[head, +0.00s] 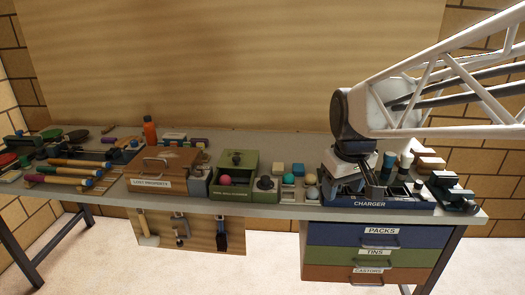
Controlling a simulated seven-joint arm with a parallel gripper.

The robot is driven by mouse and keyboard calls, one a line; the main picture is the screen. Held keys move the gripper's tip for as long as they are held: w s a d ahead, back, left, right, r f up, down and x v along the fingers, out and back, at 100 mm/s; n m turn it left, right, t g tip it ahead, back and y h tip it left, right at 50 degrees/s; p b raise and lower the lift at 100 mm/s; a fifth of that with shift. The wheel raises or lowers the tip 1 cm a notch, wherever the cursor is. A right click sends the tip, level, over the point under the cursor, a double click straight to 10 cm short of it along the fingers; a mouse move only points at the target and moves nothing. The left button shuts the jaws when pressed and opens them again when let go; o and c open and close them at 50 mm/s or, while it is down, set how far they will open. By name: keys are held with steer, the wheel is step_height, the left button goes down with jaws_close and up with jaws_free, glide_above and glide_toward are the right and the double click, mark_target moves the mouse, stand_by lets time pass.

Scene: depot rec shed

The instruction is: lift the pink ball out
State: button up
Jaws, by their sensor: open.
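The pink ball (225,180) sits inside the green box (232,195) at mid-bench, low and toward the box's left side. A green panel with a dark knob (237,158) shows at the back of the box; I cannot tell how it rests there. The box's front label is too small to read fully. My gripper (373,192) is open, pointing down over the dark blue charger tray (400,204), well to the right of the box. I see nothing held in it. Its fingertips are partly lost against the dark tray.
A brown "LOST PROPERTY" box (160,172) stands close left of the green box. A dark knobbed item (265,184) and several small balls and blocks lie to its right. Labelled drawers (382,245) hang under the bench's right end.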

steer(key=w+a+n, duration=0.3)
steer(key=w+a, duration=0.3)
steer(key=w, duration=0.5)
steer(key=n+g, duration=0.2)
steer(key=n, duration=0.8)
glide_above(225, 176)
steer(key=f, duration=1.7)
steer(key=shift+d+f, duration=0.1)
steer(key=shift+d, duration=0.3)
steer(key=shift+w+a+f, duration=0.1)
steer(key=shift+a+f, duration=0.15)
steer(key=shift+a, duration=0.1)
steer(key=shift+f, duration=1.3)
